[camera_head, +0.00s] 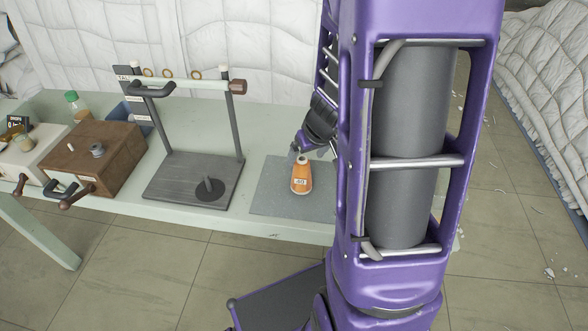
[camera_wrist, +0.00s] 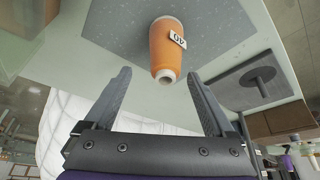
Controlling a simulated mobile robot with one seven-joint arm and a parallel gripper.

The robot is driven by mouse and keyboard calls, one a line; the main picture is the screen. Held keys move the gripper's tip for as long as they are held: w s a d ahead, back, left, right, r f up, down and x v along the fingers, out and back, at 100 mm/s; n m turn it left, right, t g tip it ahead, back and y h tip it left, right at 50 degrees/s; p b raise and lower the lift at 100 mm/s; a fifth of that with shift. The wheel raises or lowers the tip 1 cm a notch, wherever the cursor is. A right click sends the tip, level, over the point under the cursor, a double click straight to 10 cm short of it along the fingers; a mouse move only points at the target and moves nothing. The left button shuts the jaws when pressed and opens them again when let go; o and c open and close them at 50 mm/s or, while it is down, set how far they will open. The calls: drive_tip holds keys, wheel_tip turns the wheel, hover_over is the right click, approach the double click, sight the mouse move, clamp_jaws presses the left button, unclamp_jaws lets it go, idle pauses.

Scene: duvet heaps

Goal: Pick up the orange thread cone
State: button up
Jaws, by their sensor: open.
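The orange thread cone (camera_head: 301,179) stands upright on a grey mat (camera_head: 266,199) near the table's front edge. It has a pale tip and a white label with dark marks. It also shows in the wrist view (camera_wrist: 166,47), its tip pointing toward my gripper. My gripper (camera_wrist: 162,88) is open, its two dark fingers apart on either side below the tip, with nothing between them. In the head view my gripper (camera_head: 311,152) is just behind the cone, partly hidden by my purple arm.
A dark stand (camera_head: 195,180) with upright posts and a crossbar is left of the mat. Farther left are a brown wooden box (camera_head: 96,157), a pale box (camera_head: 30,155) and a green-capped bottle (camera_head: 77,104). White quilted duvets (camera_head: 250,40) rise behind the pale green table (camera_head: 185,213).

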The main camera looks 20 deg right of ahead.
drive_tip(key=x, duration=0.1)
drive_tip(key=b+x, duration=0.1)
drive_tip(key=x, duration=0.1)
drive_tip(key=b+x, duration=0.1)
drive_tip(key=x, duration=0.1)
drive_tip(key=shift+s+a, duration=0.2)
drive_tip(key=shift+a, duration=0.15)
drive_tip(key=shift+w+f, duration=0.3)
drive_tip(key=shift+f, duration=0.15)
clamp_jaws()
